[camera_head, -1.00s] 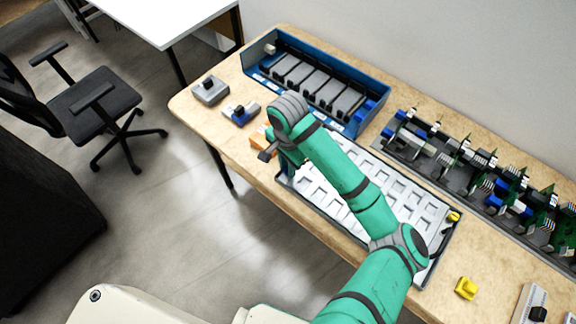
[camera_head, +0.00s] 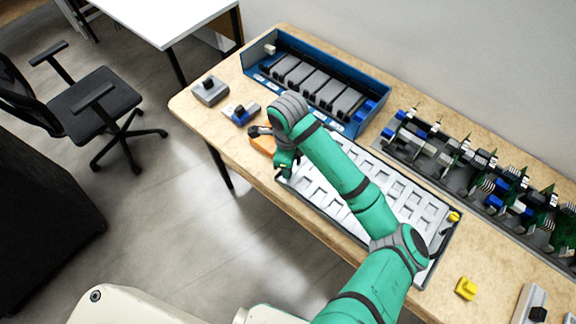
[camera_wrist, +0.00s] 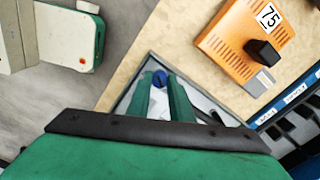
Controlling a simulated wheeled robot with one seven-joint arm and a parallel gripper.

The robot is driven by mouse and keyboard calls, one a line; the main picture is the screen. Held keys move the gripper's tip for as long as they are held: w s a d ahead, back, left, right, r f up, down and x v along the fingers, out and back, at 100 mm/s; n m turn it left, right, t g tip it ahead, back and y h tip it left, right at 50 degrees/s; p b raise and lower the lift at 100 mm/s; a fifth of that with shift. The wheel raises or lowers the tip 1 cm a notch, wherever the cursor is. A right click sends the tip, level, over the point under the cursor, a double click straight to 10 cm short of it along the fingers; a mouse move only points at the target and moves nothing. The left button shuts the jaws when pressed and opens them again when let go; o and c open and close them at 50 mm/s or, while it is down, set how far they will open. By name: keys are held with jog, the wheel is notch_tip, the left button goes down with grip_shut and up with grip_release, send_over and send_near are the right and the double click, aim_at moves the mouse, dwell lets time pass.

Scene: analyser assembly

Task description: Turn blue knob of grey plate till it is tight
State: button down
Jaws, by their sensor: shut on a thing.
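The grey plate (camera_head: 340,227) is a long tray with a pale, pocketed surface and a dark rim, lying on the wooden table. Its near left corner also shows in the wrist view (camera_wrist: 150,62). The blue knob (camera_wrist: 160,79) sits at that corner in the wrist view. My gripper (camera_wrist: 168,84) points down at the corner with its two green fingers shut on the blue knob, one on each side. In the head view my gripper (camera_head: 284,172) is over the plate's left end, and my arm hides the knob and part of the plate.
An orange block (camera_wrist: 238,42) marked 75 with a black knob lies close beside the plate. A blue rack (camera_head: 312,80) of grey modules stands behind. A yellow piece (camera_head: 466,288) lies at the right. Circuit boards stand in a grey tray (camera_head: 396,146) at the back right.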

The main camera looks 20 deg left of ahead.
jog(key=shift+r+m, duration=0.1)
jog(key=shift+m, duration=1.6)
jog(key=c, duration=1.6)
grip_release()
jog(key=shift+o, duration=0.2)
